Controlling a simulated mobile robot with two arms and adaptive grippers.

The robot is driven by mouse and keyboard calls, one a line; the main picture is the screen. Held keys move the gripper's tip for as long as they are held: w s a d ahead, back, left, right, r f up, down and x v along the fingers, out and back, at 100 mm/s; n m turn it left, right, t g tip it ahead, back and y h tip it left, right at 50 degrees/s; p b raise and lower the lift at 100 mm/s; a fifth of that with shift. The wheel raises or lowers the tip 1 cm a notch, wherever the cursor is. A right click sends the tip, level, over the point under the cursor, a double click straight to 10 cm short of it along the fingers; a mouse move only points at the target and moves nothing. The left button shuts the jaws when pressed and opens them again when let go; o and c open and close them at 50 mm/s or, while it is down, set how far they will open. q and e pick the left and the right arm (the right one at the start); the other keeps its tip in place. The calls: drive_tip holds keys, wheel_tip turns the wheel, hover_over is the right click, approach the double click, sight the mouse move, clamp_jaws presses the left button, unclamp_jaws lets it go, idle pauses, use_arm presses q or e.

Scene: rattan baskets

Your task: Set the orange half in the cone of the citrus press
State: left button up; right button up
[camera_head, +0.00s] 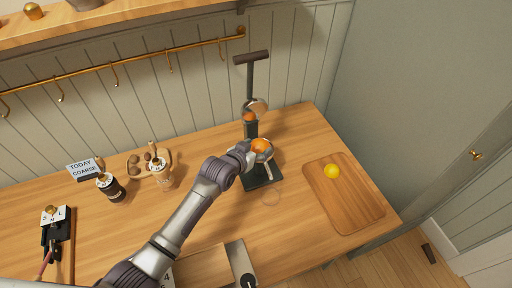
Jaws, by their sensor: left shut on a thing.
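The citrus press (251,95) stands at the back of the wooden counter, upright, with a dark post, a T-shaped handle on top and a dark base. An orange half (260,146) is at the press's shiny lower cone (265,157). My left gripper (250,150) reaches in from the lower left and is shut on the orange half. Its fingertips are small and partly hidden, and I cannot tell whether the fruit rests on the cone. A small orange patch shows below the upper metal part (257,108), perhaps a reflection. My right gripper is not in view.
A cutting board (350,208) with a yellow fruit (332,171) lies at the right. A faint clear round thing (271,197) is in front of the press. Jars (111,188) and a "TODAY COARSE" sign (81,168) stand left. A hook rail (140,60) runs behind.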

use_arm(q)
drive_tip(key=shift+f, duration=0.35)
drive_tip(key=o, duration=1.5)
drive_tip(key=v, duration=1.2)
drive_tip(key=shift+s, duration=0.1)
